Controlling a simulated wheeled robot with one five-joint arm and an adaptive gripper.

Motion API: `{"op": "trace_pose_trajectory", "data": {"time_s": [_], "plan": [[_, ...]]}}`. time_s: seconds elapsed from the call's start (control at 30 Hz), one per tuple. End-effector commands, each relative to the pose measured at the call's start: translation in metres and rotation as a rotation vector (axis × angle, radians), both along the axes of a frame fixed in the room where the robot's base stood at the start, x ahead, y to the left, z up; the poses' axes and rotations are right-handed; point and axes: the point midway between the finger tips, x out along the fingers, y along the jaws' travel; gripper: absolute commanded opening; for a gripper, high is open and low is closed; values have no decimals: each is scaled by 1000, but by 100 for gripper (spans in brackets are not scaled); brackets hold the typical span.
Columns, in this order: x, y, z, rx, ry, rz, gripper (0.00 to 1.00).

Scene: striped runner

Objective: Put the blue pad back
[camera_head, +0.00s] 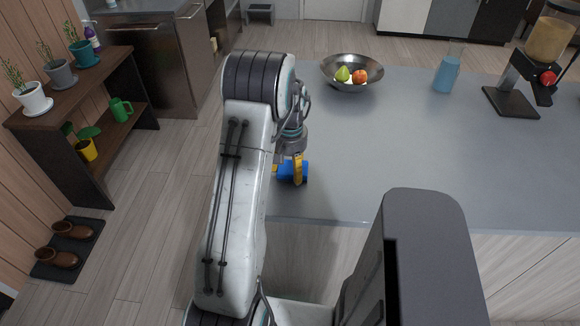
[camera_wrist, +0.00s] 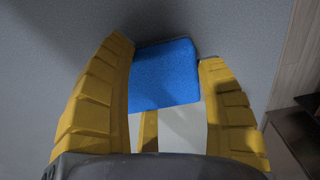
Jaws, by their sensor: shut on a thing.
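The blue pad (camera_head: 285,171) is in my gripper (camera_head: 290,172), over the near left edge of the grey counter in the head view. In the wrist view the blue pad (camera_wrist: 165,78) lies between the yellow fingers of my gripper (camera_wrist: 166,52), which is shut on it. A pale surface shows below the pad there; I cannot tell what it is. My arm hides part of the gripper in the head view. I cannot tell whether the pad touches the counter.
The grey counter (camera_head: 400,150) is mostly clear in front. A metal bowl with fruit (camera_head: 340,88), a blue pitcher (camera_head: 446,74) and a dispenser (camera_head: 510,98) stand farther back. A plant shelf (camera_head: 100,70) and shoes on a mat (camera_head: 82,262) are at left.

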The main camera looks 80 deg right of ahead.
Motion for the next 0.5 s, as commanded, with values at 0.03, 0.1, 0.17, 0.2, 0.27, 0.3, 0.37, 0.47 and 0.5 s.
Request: {"op": "trace_pose_trajectory", "data": {"time_s": [0.03, 0.1, 0.17, 0.2, 0.27, 0.3, 0.37, 0.47, 0.5], "plan": [[0, 0, 0, 0, 0, 0, 33], [0, 0, 0, 0, 0, 0, 33], [0, 0, 0, 0, 0, 0, 33], [0, 0, -1, 0, 0, 0, 33], [0, 0, -2, 0, 0, 0, 33], [0, 0, -4, 0, 0, 0, 33], [0, 0, -3, -1, 0, 0, 71], [0, 0, -3, -1, 0, 0, 80], [0, 0, -3, -1, 0, 0, 83]]}}
